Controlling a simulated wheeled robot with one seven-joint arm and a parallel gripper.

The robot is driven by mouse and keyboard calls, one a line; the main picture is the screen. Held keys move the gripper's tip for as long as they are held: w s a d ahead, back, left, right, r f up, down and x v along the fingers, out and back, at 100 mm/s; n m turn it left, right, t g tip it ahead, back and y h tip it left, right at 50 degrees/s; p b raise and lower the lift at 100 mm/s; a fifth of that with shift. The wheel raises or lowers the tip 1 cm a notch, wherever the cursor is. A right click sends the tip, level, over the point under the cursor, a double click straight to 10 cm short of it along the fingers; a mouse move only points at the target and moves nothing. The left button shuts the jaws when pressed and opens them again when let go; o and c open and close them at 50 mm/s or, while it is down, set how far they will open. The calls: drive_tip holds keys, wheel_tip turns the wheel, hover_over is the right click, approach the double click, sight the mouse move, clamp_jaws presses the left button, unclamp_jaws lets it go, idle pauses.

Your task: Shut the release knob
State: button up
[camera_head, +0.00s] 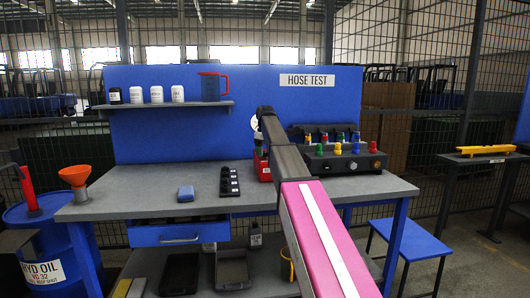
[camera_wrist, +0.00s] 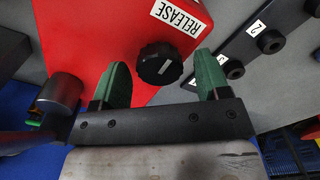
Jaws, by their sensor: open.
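The release knob (camera_wrist: 159,63) is a black, ridged round knob with a pale line across its face. It sits on a red box (camera_wrist: 90,35) beside a white RELEASE label (camera_wrist: 181,16). My gripper (camera_wrist: 162,72) is open, with one green finger on each side of the knob in the wrist view. Gaps show between the knob and both fingers; I cannot tell how deep the fingers reach. In the head view the red box (camera_head: 264,169) is mostly hidden behind my arm, and the knob cannot be made out.
A dark panel (camera_wrist: 250,35) with numbered black knobs lies right of the red box. In the head view a dark box with coloured knobs (camera_head: 338,160) stands right of my arm.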

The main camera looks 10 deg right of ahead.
drive_tip(key=c, duration=0.9)
drive_tip(key=shift+m, duration=0.3)
drive_tip(key=m, duration=0.9)
drive_tip(key=shift+d, duration=0.1)
drive_tip(key=m, duration=0.4)
drive_tip(key=shift+m, duration=2.1)
